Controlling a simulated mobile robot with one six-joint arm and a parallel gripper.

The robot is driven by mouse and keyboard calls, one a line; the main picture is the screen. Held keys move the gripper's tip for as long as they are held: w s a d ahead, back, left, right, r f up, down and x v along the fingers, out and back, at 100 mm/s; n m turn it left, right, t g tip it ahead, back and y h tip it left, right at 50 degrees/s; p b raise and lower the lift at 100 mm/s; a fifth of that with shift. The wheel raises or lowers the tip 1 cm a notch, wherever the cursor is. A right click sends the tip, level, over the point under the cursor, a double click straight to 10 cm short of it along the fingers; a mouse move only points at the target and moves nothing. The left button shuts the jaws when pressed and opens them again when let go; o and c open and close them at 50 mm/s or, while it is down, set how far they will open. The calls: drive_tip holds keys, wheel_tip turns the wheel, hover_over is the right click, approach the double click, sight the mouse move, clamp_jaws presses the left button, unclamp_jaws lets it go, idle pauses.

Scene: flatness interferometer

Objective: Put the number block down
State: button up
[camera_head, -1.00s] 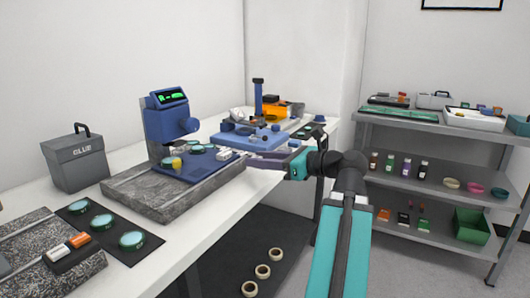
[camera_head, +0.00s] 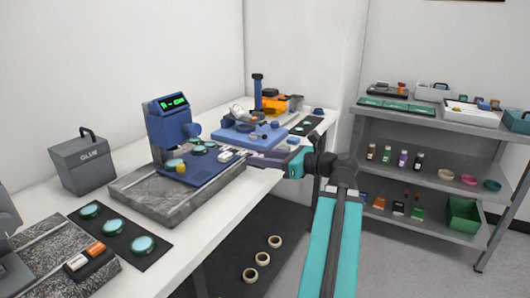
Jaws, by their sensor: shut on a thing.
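My gripper (camera_head: 246,155) reaches in from the right with a teal wrist. Its grey-purple fingers are shut at the right edge of the blue stage plate (camera_head: 195,178). A small white block (camera_head: 240,153), apparently the number block, is at the fingertips; the fingers partly hide it. I cannot tell whether it touches the plate. A second small white block (camera_head: 225,157) lies on the plate just left of it. The blue instrument (camera_head: 165,127) with a lit green display stands behind the plate on a grey stone base (camera_head: 168,205).
Green-rimmed discs (camera_head: 197,150) and a yellow piece (camera_head: 181,168) are on the plate. A blue fixture (camera_head: 250,136) stands close behind my gripper. A grey glue box (camera_head: 82,165) stands left. A dark mat with discs (camera_head: 143,244) lies in front. Shelves (camera_head: 440,145) stand right.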

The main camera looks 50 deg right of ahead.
drive_tip(key=shift+w+d+r+p, duration=0.25)
drive_tip(key=shift+w+d+p, duration=0.4)
drive_tip(key=shift+p, duration=2.7)
drive_tip(key=p, duration=0.6)
drive_tip(key=shift+w+d+f+p, duration=0.2)
drive_tip(key=shift+d+p, duration=0.1)
drive_tip(key=shift+d, duration=0.1)
drive_tip(key=shift+w+d+f, duration=0.1)
drive_tip(key=shift+d+f, duration=0.05)
drive_tip(key=shift+d, duration=0.05)
drive_tip(key=shift+w+d+f, duration=0.15)
drive_tip(key=shift+w+d, duration=0.45)
drive_tip(key=shift+d, duration=0.2)
drive_tip(key=shift+w+d+f, duration=0.1)
drive_tip(key=shift+w+d, duration=0.5)
drive_tip(key=shift+d, duration=0.2)
drive_tip(key=shift+w+d, duration=0.35)
drive_tip(key=shift+d, duration=0.1)
drive_tip(key=shift+s+a+f, duration=0.1)
drive_tip(key=shift+f, duration=1.65)
drive_tip(key=shift+f, duration=0.15)
